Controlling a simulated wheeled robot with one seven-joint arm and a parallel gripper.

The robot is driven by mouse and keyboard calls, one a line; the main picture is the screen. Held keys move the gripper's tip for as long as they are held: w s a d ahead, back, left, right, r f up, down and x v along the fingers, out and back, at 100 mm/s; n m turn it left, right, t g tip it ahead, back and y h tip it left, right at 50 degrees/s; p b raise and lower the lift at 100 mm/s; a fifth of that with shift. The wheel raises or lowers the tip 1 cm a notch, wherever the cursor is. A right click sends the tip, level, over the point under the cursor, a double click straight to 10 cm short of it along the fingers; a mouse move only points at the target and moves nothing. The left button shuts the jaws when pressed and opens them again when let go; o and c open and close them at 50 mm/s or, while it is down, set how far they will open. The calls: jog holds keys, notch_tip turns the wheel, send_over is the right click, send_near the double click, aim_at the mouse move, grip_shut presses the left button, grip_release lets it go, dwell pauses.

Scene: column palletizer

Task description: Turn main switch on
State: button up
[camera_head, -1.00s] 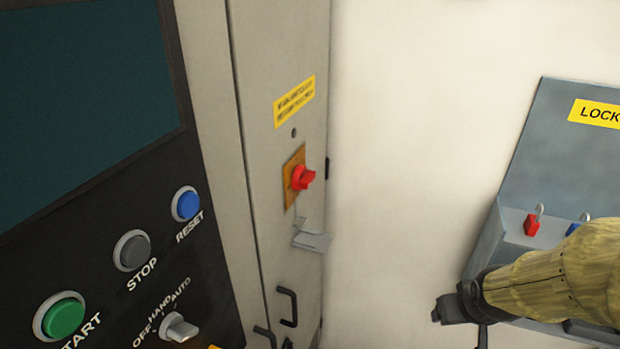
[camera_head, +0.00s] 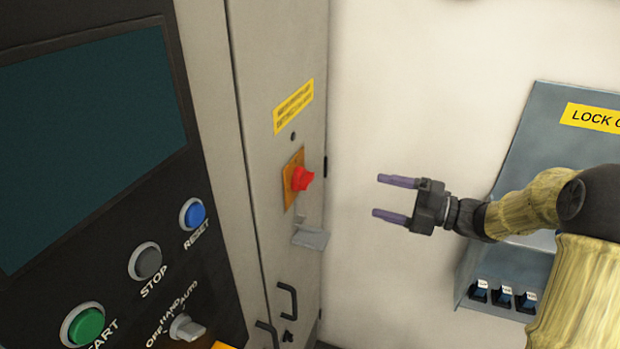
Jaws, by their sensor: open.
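The main switch (camera_head: 302,179) is a red rotary knob on an orange-yellow plate (camera_head: 289,188) on the narrow side of the grey cabinet (camera_head: 262,70). A yellow warning label (camera_head: 293,106) is above it. My gripper (camera_head: 395,198) is open and empty, to the right of the switch and apart from it. Its two purple fingers point left toward the cabinet, one above the other. The knob's exact angle is hard to tell at this size.
A metal bracket (camera_head: 310,238) sticks out below the switch, with black handles (camera_head: 287,300) lower down. A control panel (camera_head: 120,270) with buttons and a selector fills the left. A grey lockout board (camera_head: 545,130) is at the right, partly behind my arm. White wall (camera_head: 420,80) lies between.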

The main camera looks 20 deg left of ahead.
aim_at(311, 182)
jog(key=shift+s+n+g, duration=0.25)
jog(key=shift+n+g, duration=0.05)
jog(key=a+p, duration=0.2)
jog(key=a, duration=0.3)
jog(key=w+a+p, duration=0.1)
jog(key=a+p, duration=0.1)
jog(key=a, duration=0.4)
jog(key=a+p, duration=0.2)
jog(key=a, duration=0.3)
jog(key=shift+w+a+r, duration=0.1)
jog(key=shift+w+a, duration=0.2)
jog(key=shift+w, duration=0.05)
jog(key=shift+s+a, duration=0.15)
jog(key=shift+a, duration=0.4)
jog(key=shift+d, duration=0.25)
jog(key=shift+c, duration=0.4)
jog(key=shift+a, duration=0.1)
jog(key=c, duration=0.9)
